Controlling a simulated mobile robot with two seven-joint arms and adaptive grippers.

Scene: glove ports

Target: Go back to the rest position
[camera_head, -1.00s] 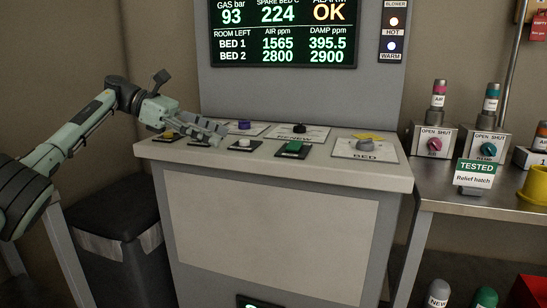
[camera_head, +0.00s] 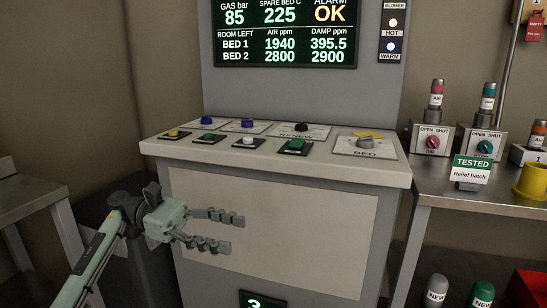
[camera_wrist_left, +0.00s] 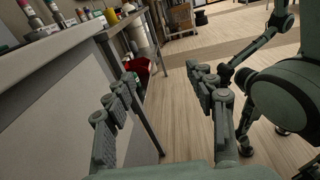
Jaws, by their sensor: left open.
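My left gripper (camera_head: 222,230) is open and empty in the head view, low in front of the console's pale front panel (camera_head: 270,230). Its two fingers are spread apart and point to the right. The left wrist view shows the same open fingers (camera_wrist_left: 165,95) with only floor between them. My right gripper cannot be made out in the head view. In the left wrist view parts of my own body show at the right.
A steel table (camera_head: 480,196) with valve boxes stands at the right. Another table (camera_head: 30,198) stands at the left. Wooden floor (camera_wrist_left: 180,130) is open below the gripper.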

